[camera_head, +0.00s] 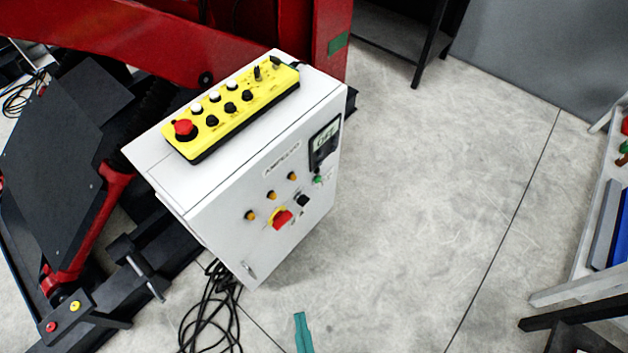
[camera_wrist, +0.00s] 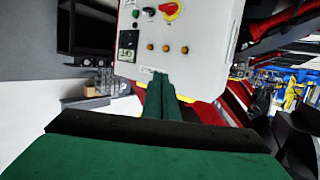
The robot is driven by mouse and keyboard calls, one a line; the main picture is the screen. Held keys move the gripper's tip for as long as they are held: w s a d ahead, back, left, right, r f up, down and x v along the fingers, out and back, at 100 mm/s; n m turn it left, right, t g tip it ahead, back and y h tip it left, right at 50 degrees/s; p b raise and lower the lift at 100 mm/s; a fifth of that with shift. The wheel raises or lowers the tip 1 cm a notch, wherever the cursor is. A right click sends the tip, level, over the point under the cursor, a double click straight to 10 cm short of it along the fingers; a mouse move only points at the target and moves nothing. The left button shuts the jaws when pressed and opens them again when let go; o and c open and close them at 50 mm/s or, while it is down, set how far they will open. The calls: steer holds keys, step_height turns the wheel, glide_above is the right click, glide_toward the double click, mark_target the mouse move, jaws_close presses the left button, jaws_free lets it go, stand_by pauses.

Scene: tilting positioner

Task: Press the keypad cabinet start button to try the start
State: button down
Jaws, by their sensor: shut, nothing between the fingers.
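The white control cabinet (camera_head: 225,200) stands on the floor left of centre in the head view; its front panel (camera_wrist: 205,35) shows upside down in the wrist view. A small green button (camera_head: 318,179) sits below the dark display unit (camera_head: 325,143); it also shows in the wrist view (camera_wrist: 136,13). A black button (camera_head: 303,200) and a red-on-yellow rotary switch (camera_head: 282,217) are beside it. Which one is the start button cannot be read. My gripper (camera_head: 300,320) has green fingers, shut and empty, in front of the cabinet and apart from it; the fingers (camera_wrist: 160,95) point towards the panel.
A yellow control box (camera_head: 235,107) with a red mushroom button (camera_head: 184,127) lies on the cabinet top. Black cables (camera_head: 210,310) coil on the floor below. A red machine (camera_head: 190,45) stands behind and left. Free floor lies to the right, up to a white bench (camera_head: 580,285).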

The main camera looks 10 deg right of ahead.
mark_target(318, 180)
steer(key=w+d+f+m+g+h, duration=0.1)
steer(key=w+d+f+m, duration=0.1)
steer(key=w+d+f, duration=0.35)
steer(key=w+d+f+m+h, duration=0.1)
steer(key=w+d+f+m, duration=0.2)
steer(key=w+f, duration=0.5)
steer(key=w+d+f+m+g, duration=0.1)
steer(key=w+d+f+m, duration=0.2)
steer(key=f, duration=0.7)
steer(key=w+d+m, duration=0.1)
steer(key=w+d, duration=0.2)
steer(key=w, duration=0.4)
steer(key=w+d+m+t, duration=0.1)
steer(key=w+d, duration=0.3)
steer(key=w, duration=0.4)
steer(key=w+d+f+m, duration=0.1)
steer(key=w+d+m, duration=0.2)
steer(key=w, duration=0.5)
steer(key=shift+w+d+t, duration=0.15)
steer(key=shift+d+t, duration=0.25)
steer(key=shift+d, duration=0.1)
steer(key=w+a, duration=0.5)
steer(key=w, duration=0.2)
steer(key=shift+a, duration=0.2)
